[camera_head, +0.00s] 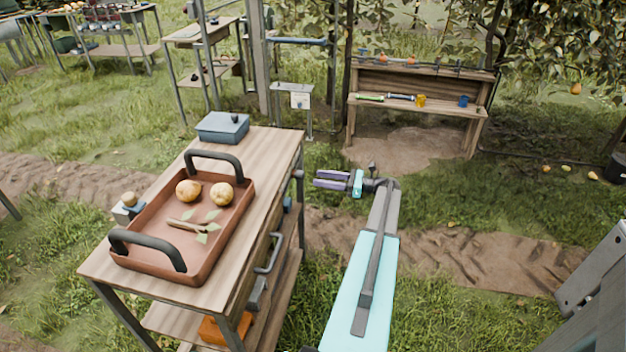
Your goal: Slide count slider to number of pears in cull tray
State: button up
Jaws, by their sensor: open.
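The reddish-brown cull tray (222,238) with two black handles stands on a wooden table. Two yellow-orange pears lie in its far half, one on the left (188,191) and one on the right (221,194). A brown twig and several green leaves lie nearer. I cannot surely identify the count slider; a small grey fixture with a round tan knob (129,199) sits at the tray's left side, partly hidden by it. My gripper (318,179) is open and empty, its purple fingers pointing left, to the right of the table and apart from everything.
A drawer handle (268,254) juts from the table's right side. A wooden bench (420,104) with tools and cups stands behind. Grass separates table and bench.

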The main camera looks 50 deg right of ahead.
jog(key=v, duration=0.6)
jog(key=shift+s+d+b, duration=0.2)
jog(key=shift+s+b, duration=0.15)
jog(key=shift+b, duration=0.05)
jog(key=shift+r, duration=0.15)
